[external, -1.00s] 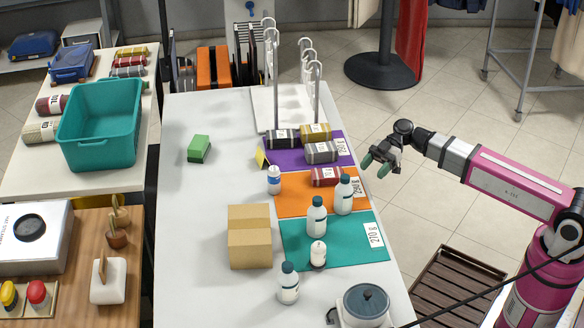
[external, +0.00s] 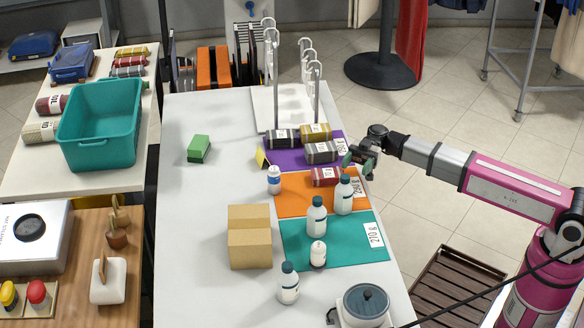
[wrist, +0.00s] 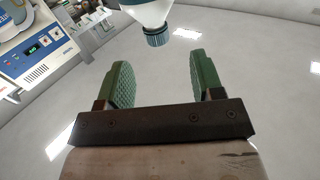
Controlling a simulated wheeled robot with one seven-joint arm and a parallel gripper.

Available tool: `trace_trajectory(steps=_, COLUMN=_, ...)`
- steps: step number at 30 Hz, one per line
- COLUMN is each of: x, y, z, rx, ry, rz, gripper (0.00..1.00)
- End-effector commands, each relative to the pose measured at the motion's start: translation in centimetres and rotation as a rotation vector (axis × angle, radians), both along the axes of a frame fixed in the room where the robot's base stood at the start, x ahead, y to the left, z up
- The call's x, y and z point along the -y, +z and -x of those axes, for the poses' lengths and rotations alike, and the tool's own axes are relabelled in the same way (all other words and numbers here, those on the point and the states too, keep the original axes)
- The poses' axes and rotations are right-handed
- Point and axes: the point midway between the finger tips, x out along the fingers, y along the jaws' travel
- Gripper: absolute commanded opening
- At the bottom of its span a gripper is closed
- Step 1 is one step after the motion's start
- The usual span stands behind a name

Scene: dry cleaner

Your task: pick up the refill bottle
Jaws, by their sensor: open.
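Several white bottles stand on the table, and I cannot tell from looks alone which is the refill bottle. A dark-capped one (external: 344,199) stands at the right edge of the orange mat. Others are a dark-capped bottle (external: 316,220) on the teal mat, one (external: 288,288) at the front, a small white-capped one (external: 318,257) and a small blue-labelled one (external: 274,184). My gripper (external: 358,163) is open and empty, above the table's right side, just behind the orange-mat bottle. In the wrist view, a teal-capped bottle (wrist: 150,14) shows ahead of the open green fingers (wrist: 158,80), apart from them.
Rolled cloths (external: 320,153) lie on the purple and orange mats near my gripper. A cardboard box (external: 250,250) is left of the teal mat. Metal hooked stands (external: 316,95) rise at the back. The table's left side is mostly clear around a green block (external: 199,148).

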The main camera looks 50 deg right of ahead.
Motion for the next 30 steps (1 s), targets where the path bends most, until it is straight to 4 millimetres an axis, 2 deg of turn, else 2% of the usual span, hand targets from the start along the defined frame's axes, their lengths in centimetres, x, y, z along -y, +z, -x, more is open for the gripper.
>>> trace_trajectory(steps=6, x=-3.3, y=0.0, z=0.4, rx=0.0, ry=0.002, rz=0.001, gripper=0.61)
trace_trajectory(steps=14, x=-5.0, y=0.1, z=0.5, rx=0.0, ry=0.001, rz=0.001, gripper=0.61)
trace_trajectory(steps=21, x=-8.3, y=0.1, z=0.6, rx=0.0, ry=0.002, rz=0.001, gripper=0.61)
trace_trajectory(steps=24, x=-9.0, y=0.1, z=0.7, rx=0.0, ry=0.0, rz=0.001, gripper=0.61)
trace_trajectory(steps=30, x=-9.0, y=0.1, z=0.7, rx=0.0, ry=-0.001, rz=0.001, gripper=0.61)
